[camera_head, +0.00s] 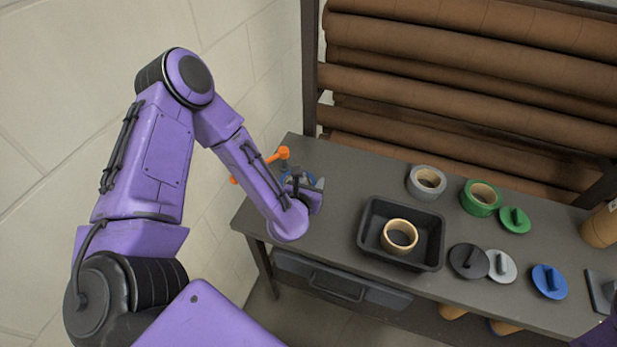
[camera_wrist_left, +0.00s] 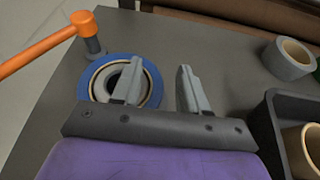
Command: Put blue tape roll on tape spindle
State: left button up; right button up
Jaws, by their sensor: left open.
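The blue tape roll (camera_wrist_left: 152,92) lies flat near the left end of the table in the left wrist view. A pale grey round part (camera_wrist_left: 112,82), which looks like the tape spindle, shows inside its tan core, so the roll appears to sit around it. My left gripper (camera_wrist_left: 158,75) is open and empty. Its left finger overlaps the roll in the picture, and its right finger is to the right of it; contact cannot be told. In the head view, the gripper (camera_head: 306,186) mostly hides the roll and spindle.
An orange lever (camera_wrist_left: 40,48) on a grey post stands beside the roll. A black tray (camera_head: 372,222) holds a tan roll (camera_head: 399,236). Grey (camera_head: 427,182) and green (camera_head: 481,197) rolls and several coloured discs lie to the right. Brown film rolls (camera_head: 440,80) are racked behind.

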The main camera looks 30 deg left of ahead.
pick_arm(q)
jog(key=p+v, duration=0.3)
jog(key=v, duration=0.9)
jog(key=s+f+m, duration=0.1)
jog(key=f+m, duration=0.1)
jog(key=m, duration=0.1)
jog(key=s+f+m+g+h, duration=0.1)
jog(key=f+m, duration=0.1)
jog(key=m, duration=0.1)
jog(key=s+f+m+g, duration=0.1)
jog(key=f+m, duration=0.1)
jog(key=m, duration=0.1)
jog(key=shift+s+d, duration=0.15)
jog(key=shift+s, duration=0.1)
jog(key=s+a+f+m+g, duration=0.2)
jog(key=s+f+m+g, duration=0.2)
jog(key=s+m, duration=0.3)
jog(key=s+a+f+m+g, duration=0.2)
jog(key=s+f+m, duration=0.4)
jog(key=m, duration=1)
jog(key=shift+s+g, duration=0.7)
jog(key=shift+g, duration=0.2)
jog(key=shift+s+f, duration=0.1)
